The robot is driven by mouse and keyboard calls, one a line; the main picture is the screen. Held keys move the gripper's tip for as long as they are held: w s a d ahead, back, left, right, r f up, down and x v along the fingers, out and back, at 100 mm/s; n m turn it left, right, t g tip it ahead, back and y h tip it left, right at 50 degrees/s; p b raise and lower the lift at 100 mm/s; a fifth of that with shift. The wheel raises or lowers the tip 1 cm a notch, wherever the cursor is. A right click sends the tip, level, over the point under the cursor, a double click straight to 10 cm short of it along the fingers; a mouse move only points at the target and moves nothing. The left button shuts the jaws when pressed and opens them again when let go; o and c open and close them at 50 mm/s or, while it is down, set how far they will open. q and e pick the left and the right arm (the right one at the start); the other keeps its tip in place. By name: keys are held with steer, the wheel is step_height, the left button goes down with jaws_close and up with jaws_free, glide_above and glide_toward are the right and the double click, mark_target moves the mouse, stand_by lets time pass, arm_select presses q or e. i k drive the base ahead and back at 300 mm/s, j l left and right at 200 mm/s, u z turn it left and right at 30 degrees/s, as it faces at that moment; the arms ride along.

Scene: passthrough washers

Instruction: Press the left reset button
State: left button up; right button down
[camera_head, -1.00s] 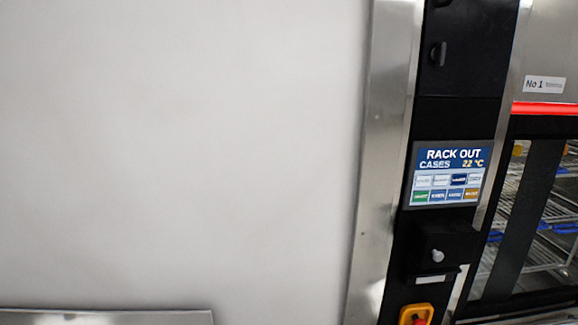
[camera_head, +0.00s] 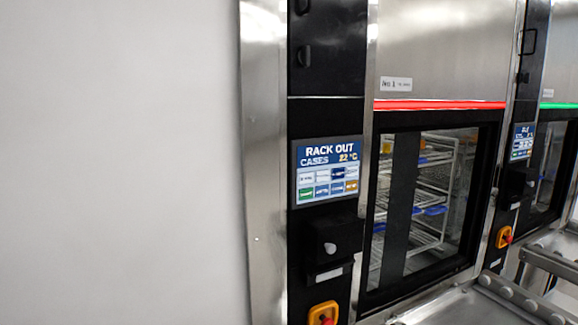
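A washer's black control panel stands in the middle of the view. Its screen (camera_head: 328,170) reads "RACK OUT CASES 22 °C" above two rows of small coloured tiles. Below the screen, a black box carries a light round knob or button (camera_head: 330,248). Lower down, a yellow housing with a red button (camera_head: 324,314) is cut by the bottom edge. A second washer at the right has a similar yellow housing with a red button (camera_head: 504,237). I cannot tell which of these is the left reset button. Neither of my grippers is in view.
The nearer washer has a glass door (camera_head: 440,190) with wire racks behind it and a red light strip (camera_head: 440,105) above. The farther washer shows a green strip (camera_head: 560,105). A metal roller conveyor (camera_head: 510,292) lies at the lower right. A plain pale wall (camera_head: 120,160) fills the left.

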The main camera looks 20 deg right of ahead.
mark_target(350, 185)
steer(key=z, duration=0.8)
steer(key=k+j, duration=0.1)
steer(key=k+z, duration=0.05)
